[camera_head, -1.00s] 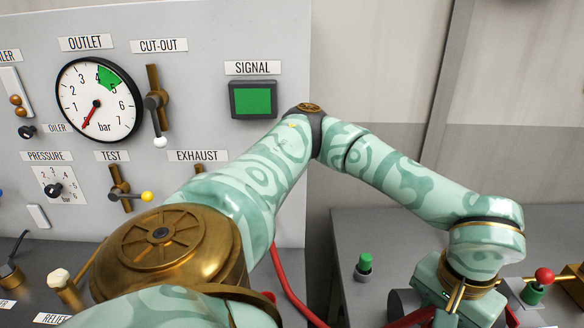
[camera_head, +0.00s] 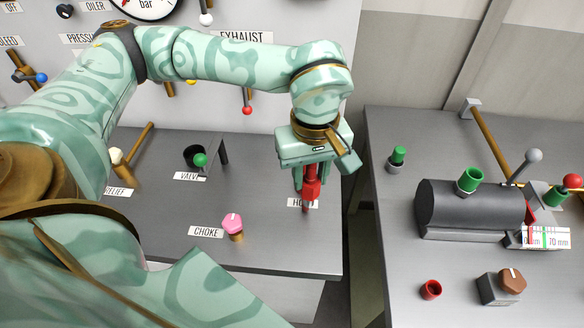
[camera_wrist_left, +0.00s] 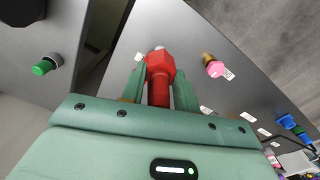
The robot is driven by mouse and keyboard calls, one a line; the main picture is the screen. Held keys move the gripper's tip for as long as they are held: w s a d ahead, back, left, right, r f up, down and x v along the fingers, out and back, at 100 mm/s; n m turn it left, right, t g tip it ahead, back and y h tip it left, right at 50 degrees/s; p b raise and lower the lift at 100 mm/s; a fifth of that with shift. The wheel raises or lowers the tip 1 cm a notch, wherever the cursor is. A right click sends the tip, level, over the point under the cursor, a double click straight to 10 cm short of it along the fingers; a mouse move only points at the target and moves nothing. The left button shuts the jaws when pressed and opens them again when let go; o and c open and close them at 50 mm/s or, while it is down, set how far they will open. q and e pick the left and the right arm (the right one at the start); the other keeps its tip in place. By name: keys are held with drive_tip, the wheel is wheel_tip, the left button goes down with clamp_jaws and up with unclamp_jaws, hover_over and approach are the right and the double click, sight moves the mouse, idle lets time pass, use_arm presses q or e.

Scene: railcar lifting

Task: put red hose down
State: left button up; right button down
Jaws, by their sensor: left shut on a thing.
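The red hose end (camera_head: 311,190) is a red hex-shaped coupling. My left gripper (camera_head: 309,177) is shut on it and points down at the right part of the left bench. The coupling is over or at a partly hidden label starting with "HO" (camera_head: 297,202); I cannot tell whether it touches the bench. In the left wrist view the red coupling (camera_wrist_left: 160,68) sits between the two green fingers of the gripper (camera_wrist_left: 159,85), with a pale tip at its far end. The rest of the hose is hidden. My right gripper is not in view.
On the left bench (camera_head: 270,255) stand a pink CHOKE knob (camera_head: 232,222) and a green VALVE knob (camera_head: 200,160). A gap separates it from the right bench, which holds a dark cylinder (camera_head: 470,205), a green button (camera_head: 398,156) and a red cup-like part (camera_head: 431,289).

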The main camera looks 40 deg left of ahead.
use_arm(q)
drive_tip(key=shift+a+r+n, duration=0.1)
drive_tip(key=shift+a+n, duration=0.15)
drive_tip(key=shift+n, duration=0.85)
drive_tip(key=shift+w+a+f+b, duration=0.3)
drive_tip(key=shift+w+a+f, duration=1.05)
drive_tip(key=shift+w+f, duration=0.65)
drive_tip(key=shift+w+a+f+b, duration=0.3)
drive_tip(key=shift+w+a+f, duration=1)
drive_tip(key=shift+w+f, duration=0.75)
drive_tip(key=shift+w+a+f+b, duration=0.3)
drive_tip(key=shift+w+a+f, duration=1.15)
drive_tip(key=shift+f, duration=0.95)
drive_tip(key=shift+d, duration=0.1)
drive_tip(key=o, duration=1.1)
drive_tip(key=shift+w+f, duration=0.1)
drive_tip(key=shift+f, duration=0.05)
drive_tip(key=shift+c, duration=0.2)
wheel_tip(320, 180, up, 12)
drive_tip(key=p, duration=0.1)
drive_tip(key=shift+r+p, duration=0.2)
drive_tip(key=shift+p, duration=0.2)
